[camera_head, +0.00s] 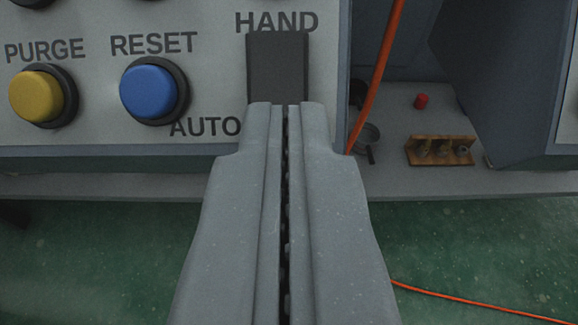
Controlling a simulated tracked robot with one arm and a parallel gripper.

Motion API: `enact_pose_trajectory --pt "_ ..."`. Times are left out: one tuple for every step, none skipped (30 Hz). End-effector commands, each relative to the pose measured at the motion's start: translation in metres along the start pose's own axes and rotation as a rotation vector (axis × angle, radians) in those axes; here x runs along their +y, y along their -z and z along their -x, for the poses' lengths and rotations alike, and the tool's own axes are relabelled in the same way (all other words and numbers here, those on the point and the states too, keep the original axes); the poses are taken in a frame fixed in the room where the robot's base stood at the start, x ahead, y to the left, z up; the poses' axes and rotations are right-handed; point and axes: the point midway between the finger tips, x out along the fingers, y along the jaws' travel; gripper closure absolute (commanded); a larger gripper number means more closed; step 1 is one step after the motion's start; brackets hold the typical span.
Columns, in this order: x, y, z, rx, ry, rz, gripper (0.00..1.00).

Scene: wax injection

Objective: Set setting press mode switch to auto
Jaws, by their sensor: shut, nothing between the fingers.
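The mode switch (277,68) is a dark grey rectangular piece on the light panel, just below the label HAND (276,22). The label AUTO (205,127) is printed lower, to the left of my fingertips. My gripper (287,106) is shut and empty, its fingers side by side. Its tips overlap the lower edge of the switch in the picture. I cannot tell whether they touch it. The lower end of the switch and the panel just under it are hidden behind the fingers.
A blue RESET button (149,91) and a yellow PURGE button (37,96) sit left of the switch. An orange cable (378,70) hangs to the right. A shelf (400,183) there holds a small wooden rack (440,151) and a red piece (421,101). Green floor (90,265) lies below.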

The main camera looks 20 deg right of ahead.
Motion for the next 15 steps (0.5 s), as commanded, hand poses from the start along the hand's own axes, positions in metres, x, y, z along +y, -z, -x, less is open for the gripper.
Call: enact_pose_trajectory --pt "0.0005 -0.0031 -0.0036 0.003 0.0 0.0 1.0" --pt "0.0004 -0.0041 -0.0051 0.004 0.0 0.0 1.0" --pt "0.0003 -0.0056 -0.0069 0.004 0.0 0.0 1.0" --pt "0.0002 -0.0071 -0.0081 0.004 0.0 0.0 1.0" --pt "0.0001 -0.0086 -0.0091 0.003 0.0 0.0 1.0" --pt "-0.0001 -0.0102 -0.0101 0.002 0.0 0.0 1.0" --pt "-0.0003 -0.0112 -0.0108 0.001 0.0 0.0 1.0" --pt "-0.0004 -0.0119 -0.0113 0.001 0.0 0.0 1.0" --pt "-0.0005 -0.0126 -0.0118 0.0 0.001 0.0 1.0" --pt "-0.0006 -0.0129 -0.012 0.0 0.001 0.0 1.0" --pt "-0.0006 -0.0128 -0.0122 0.0 0.001 0.0 1.0" --pt "-0.0007 -0.0128 -0.0124 0.0 0.001 0.0 1.0" --pt "-0.0007 -0.0127 -0.0124 0.0 0.001 0.0 1.0" --pt "-0.0008 -0.0126 -0.0124 0.0 0.001 0.0 1.0" --pt "-0.0007 -0.0124 -0.0124 0.0 0.001 0.0 1.0"
